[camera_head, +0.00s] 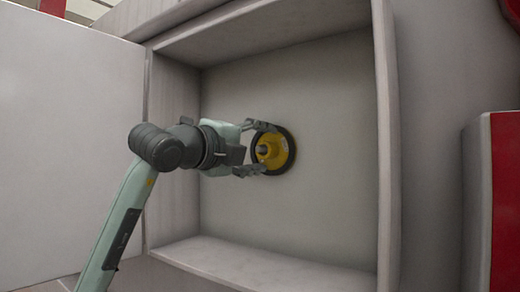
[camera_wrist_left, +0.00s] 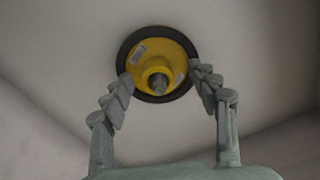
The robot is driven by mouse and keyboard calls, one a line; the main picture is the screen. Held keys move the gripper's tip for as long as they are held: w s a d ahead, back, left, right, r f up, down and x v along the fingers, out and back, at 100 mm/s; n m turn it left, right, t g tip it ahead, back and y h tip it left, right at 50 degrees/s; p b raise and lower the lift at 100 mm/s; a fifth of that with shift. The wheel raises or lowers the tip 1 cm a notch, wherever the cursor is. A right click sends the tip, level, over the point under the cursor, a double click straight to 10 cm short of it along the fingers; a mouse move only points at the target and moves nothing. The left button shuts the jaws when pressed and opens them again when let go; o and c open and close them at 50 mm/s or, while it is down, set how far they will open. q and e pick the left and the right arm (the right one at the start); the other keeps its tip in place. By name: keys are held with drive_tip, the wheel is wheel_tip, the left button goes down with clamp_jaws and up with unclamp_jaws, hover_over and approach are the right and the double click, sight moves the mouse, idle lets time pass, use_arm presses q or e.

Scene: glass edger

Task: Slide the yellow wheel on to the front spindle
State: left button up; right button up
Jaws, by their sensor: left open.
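The yellow wheel (camera_head: 272,150) has a black rim and sits at the back wall of an open, box-like recess, its face turned towards me. The wheel also shows in the left wrist view (camera_wrist_left: 150,50), near the top middle. A grey metal spindle end (camera_wrist_left: 159,84) sticks out of its hub; the spindle also shows in the head view (camera_head: 263,151). My left gripper (camera_head: 267,149) is open, with its fingers on either side of the wheel's front. In the left wrist view the fingertips (camera_wrist_left: 161,76) overlap the wheel's edges; contact cannot be told. My right gripper is not in view.
The grey recess has a side wall (camera_head: 384,150) on the right, a top panel and a bottom ledge (camera_head: 270,262) around my left arm. A pale flat panel (camera_head: 60,130) stands at the left. A red and grey block (camera_head: 505,200) is at the far right.

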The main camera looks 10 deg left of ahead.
use_arm(q)
drive_tip(key=shift+f, duration=0.1)
drive_tip(key=v, duration=1.2)
